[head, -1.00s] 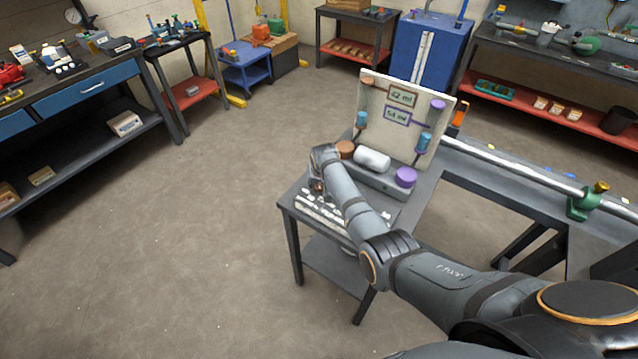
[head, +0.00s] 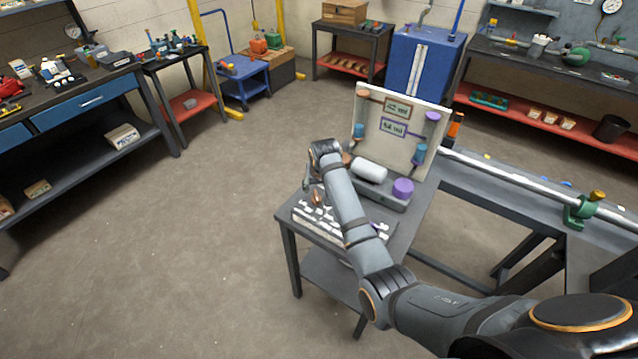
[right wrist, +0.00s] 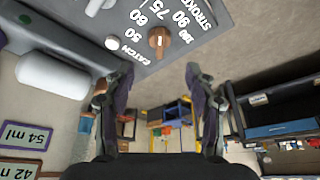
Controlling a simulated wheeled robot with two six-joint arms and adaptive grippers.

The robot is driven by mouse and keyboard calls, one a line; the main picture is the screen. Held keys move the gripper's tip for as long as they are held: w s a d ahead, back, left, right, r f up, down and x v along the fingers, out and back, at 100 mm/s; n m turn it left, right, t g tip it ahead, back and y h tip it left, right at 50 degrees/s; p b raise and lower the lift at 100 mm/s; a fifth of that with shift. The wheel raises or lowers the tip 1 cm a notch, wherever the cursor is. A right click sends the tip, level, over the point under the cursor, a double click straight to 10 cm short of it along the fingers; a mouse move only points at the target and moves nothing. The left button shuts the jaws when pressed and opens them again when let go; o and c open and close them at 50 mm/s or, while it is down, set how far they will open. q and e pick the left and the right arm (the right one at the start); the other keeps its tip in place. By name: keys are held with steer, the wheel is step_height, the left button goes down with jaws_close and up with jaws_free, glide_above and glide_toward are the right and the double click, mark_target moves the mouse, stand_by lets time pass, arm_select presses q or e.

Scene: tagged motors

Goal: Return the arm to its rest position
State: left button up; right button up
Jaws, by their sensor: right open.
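My right arm reaches over the small table from the lower right in the head view. My right gripper (head: 312,188) is near the left end of the device, above the white-lettered plate (head: 340,222); it is small and partly hidden by its own wrist. In the right wrist view the fingers (right wrist: 160,80) are spread, with nothing between them. The orange-brown pointer knob (right wrist: 159,40) stands on the plate beyond the fingertips, apart from them. The device also has a white cylinder (head: 369,170) and a purple knob (head: 403,188). My left gripper is not in view.
The upright panel (head: 398,150) with "42 ml" and "54 ml" labels stands behind the cylinder. A bench with a metal rail (head: 510,172) lies to the right. Open floor (head: 180,250) is to the left. Workbenches and a blue cabinet (head: 425,65) line the walls.

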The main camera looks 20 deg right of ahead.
steer(key=v, duration=0.3)
stand_by(0.4)
